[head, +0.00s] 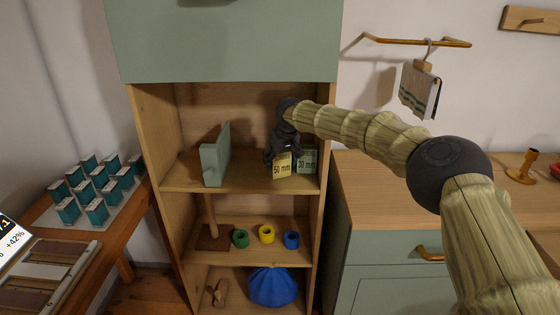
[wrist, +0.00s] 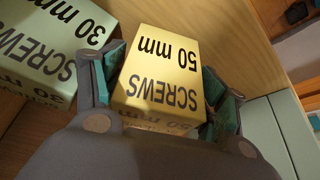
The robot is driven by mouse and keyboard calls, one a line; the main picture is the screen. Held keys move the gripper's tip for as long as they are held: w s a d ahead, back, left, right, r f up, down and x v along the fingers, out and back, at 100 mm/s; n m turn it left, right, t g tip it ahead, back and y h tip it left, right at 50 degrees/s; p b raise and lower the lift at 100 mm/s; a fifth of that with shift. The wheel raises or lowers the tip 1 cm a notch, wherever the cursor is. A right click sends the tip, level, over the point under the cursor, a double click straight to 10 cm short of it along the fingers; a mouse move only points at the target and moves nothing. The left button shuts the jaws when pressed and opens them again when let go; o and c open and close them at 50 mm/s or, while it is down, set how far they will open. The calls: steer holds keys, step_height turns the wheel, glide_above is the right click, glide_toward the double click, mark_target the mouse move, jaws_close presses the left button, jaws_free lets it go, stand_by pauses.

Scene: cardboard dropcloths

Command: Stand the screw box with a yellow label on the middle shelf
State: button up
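The yellow-labelled 50 mm screw box (head: 282,170) is on the upper open shelf (head: 245,182) of the cabinet, near its front edge. I cannot tell whether it rests on the board or hangs just above it. My gripper (head: 282,156) comes down over it from above. In the wrist view the box (wrist: 160,75) lies between my fingers (wrist: 165,90), which are close against both its sides; it looks gripped. The middle shelf (head: 262,256) is one level below, with several things on it.
A green 30 mm screw box (head: 307,160) stands just right of the yellow one. A grey-green upright piece (head: 215,158) stands at the left. Green (head: 240,239), yellow (head: 267,234) and blue (head: 291,240) rings and a wooden stand (head: 212,238) occupy the middle shelf. A blue bag (head: 273,287) lies below.

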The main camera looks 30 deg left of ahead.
mark_target(282, 154)
steer(key=shift+r, duration=0.15)
steer(key=shift+d+r, duration=0.15)
steer(key=shift+r, duration=0.35)
steer(key=shift+v, duration=1)
steer(key=s+d+b, duration=0.2)
steer(key=s+d, duration=0.5)
steer(key=d, duration=0.2)
steer(key=shift+d, duration=0.35)
steer(key=shift+s+f, duration=0.15)
steer(key=shift+f, duration=0.05)
